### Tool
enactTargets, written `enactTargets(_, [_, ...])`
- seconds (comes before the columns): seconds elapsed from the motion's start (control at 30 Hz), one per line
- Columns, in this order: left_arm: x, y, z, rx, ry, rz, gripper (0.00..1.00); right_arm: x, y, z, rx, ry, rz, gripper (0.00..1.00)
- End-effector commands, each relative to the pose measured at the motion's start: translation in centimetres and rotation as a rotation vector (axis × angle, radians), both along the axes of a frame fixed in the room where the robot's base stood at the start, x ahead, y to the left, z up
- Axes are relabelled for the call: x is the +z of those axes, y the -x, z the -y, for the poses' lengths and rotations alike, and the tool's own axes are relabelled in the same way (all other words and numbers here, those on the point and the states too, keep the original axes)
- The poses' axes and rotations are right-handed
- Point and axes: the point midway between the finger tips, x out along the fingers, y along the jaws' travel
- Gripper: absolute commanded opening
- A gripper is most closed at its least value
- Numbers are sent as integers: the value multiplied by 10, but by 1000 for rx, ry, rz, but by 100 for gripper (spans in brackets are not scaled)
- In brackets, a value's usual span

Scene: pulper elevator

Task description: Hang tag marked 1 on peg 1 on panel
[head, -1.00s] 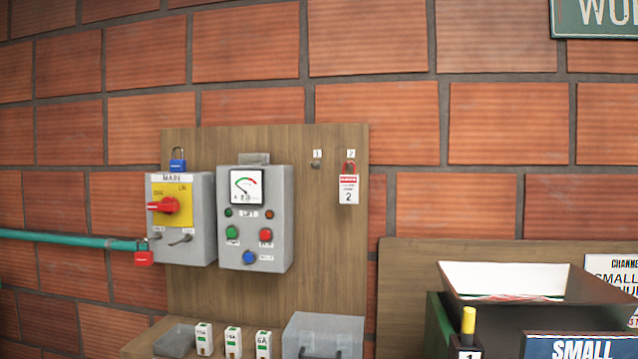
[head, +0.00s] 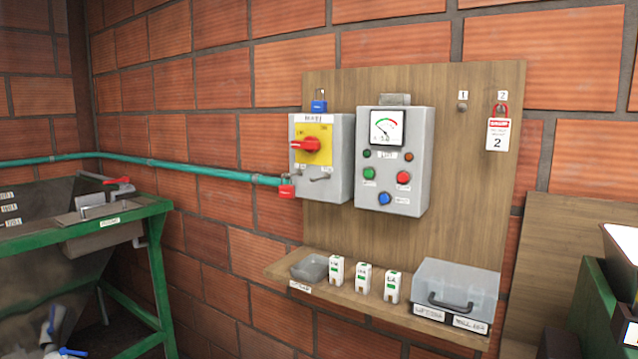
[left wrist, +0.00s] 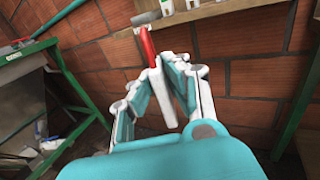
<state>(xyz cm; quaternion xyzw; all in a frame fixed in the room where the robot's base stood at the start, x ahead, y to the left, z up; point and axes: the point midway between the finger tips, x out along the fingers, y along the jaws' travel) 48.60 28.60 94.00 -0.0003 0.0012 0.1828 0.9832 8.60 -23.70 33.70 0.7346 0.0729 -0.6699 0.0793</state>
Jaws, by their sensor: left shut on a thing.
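Peg 1 (head: 462,107) is a small bare knob at the upper right of the wooden panel (head: 340,95), under a white label marked 1. Tag 2 (head: 497,135), white with a red header and red loop, hangs beside it to the right, under the label marked 2. In the left wrist view my left gripper (left wrist: 165,75) is shut on a thin white tag (left wrist: 163,102) with a red upper part standing above the fingertips. Its number cannot be read. The gripper is in front of the brick wall, below the panel's shelf. My right gripper is not in view.
A grey switch box (head: 340,130) and a meter box (head: 420,185) stick out left of the pegs. The shelf (head: 390,312) holds a grey tray, several small white blocks and a clear case (head: 455,285). A green bench (head: 150,210) stands at left.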

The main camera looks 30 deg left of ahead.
Motion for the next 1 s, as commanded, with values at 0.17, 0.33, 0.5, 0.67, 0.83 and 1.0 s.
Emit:
enactTargets(0.17, [28, -53, -56, 240, 12, 7, 0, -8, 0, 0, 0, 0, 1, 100])
enactTargets(0.33, [59, -88, -102, 452, 7, 1, 0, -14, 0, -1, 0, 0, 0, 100])
enactTargets(0.5, [96, -116, -142, 661, 3, 0, 0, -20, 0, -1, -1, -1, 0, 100])
enactTargets(0.67, [138, -137, -172, 850, 0, 0, 0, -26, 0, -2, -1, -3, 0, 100])
enactTargets(0.83, [190, -156, -186, 1012, 0, 1, 0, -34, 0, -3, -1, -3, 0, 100])
enactTargets(1.0, [242, -168, -179, 1098, -1, 1, 0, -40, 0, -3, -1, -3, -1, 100])
